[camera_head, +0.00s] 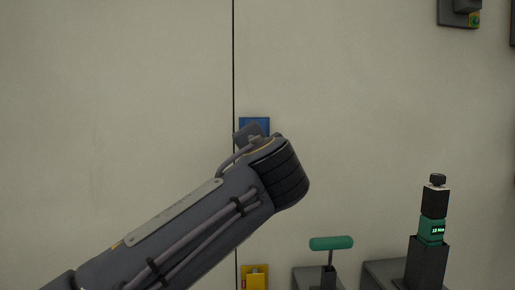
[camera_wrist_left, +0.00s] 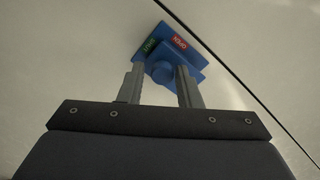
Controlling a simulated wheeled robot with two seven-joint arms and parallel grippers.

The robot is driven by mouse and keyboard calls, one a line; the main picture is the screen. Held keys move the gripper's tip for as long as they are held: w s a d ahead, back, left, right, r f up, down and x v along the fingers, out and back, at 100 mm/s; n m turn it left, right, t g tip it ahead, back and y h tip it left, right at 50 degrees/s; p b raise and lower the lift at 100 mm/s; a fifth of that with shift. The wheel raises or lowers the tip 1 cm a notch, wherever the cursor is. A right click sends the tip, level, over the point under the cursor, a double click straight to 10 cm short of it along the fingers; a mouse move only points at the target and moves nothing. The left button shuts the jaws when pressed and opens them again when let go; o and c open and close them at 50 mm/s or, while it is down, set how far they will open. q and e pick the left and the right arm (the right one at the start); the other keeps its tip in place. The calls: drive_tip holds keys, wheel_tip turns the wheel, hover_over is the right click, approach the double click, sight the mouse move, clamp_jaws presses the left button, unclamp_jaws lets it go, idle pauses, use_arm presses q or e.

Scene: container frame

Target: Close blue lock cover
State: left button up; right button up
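The blue lock cover (camera_head: 254,124) is on the pale wall beside a dark vertical seam. In the head view, my left arm hides most of it. In the left wrist view, the blue lock (camera_wrist_left: 194,55) shows a red label and a green label, with a round blue knob (camera_wrist_left: 162,72) below them. My left gripper (camera_wrist_left: 157,72) has its two fingers apart, one on each side of the knob. I cannot tell whether the fingers touch it. My right gripper is in neither view.
A yellow block (camera_head: 254,277) sits low beside the seam. A green-handled lever (camera_head: 331,243) and a dark tool with a green display (camera_head: 432,232) stand at lower right. A grey box (camera_head: 460,12) is at upper right. The wall's left side is bare.

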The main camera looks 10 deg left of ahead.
use_arm(q)
drive_tip(key=shift+o, duration=1.1)
drive_tip(key=s+d, duration=0.1)
drive_tip(key=s, duration=0.6)
drive_tip(key=shift+s+d, duration=0.25)
drive_tip(key=shift+s, duration=0.1)
drive_tip(key=shift+s, duration=0.1)
